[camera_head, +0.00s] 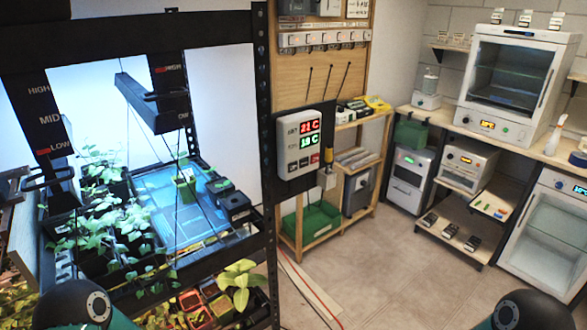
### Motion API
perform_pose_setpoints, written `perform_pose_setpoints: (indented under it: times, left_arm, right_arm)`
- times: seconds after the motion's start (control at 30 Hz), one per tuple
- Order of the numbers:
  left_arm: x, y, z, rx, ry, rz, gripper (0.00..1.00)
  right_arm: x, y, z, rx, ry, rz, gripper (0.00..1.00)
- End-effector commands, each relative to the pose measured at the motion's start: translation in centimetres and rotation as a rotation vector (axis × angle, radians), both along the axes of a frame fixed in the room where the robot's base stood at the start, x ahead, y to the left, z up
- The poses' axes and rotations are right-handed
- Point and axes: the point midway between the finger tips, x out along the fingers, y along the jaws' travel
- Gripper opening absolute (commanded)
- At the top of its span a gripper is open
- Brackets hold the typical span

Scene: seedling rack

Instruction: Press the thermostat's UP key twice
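The thermostat (291,149) is a pale box on a dark plate, fixed to the rack's black upright at the middle of the view. Its display shows a red upper reading that looks like 21 C and a green lower reading that looks like 18 C. Small keys sit below the display, and a red part shows at its lower right. The key marks are too small to read, so I cannot tell which is UP. Only rounded parts of my arms show at the bottom left and bottom right. Neither gripper is in view, and nothing touches the thermostat.
The black seedling rack (262,130) fills the left, with potted seedlings (105,225) and a blue-lit tray (185,222). A wooden shelf unit (299,225) stands behind the thermostat. Ovens and cabinets line the right wall. The floor (385,265) at centre right is clear.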

Motion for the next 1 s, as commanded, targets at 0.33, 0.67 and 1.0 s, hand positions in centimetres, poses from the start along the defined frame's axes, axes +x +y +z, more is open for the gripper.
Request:
perform_pose_setpoints:
  times: [0.33,0.67,1.0]
  left_arm:
    - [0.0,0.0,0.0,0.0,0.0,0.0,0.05]
    - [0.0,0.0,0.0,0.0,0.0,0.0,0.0]
    - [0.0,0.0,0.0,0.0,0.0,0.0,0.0]
  right_arm:
    - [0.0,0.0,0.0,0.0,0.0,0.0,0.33]
    - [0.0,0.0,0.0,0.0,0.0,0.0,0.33]
    - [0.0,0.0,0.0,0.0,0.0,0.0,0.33]
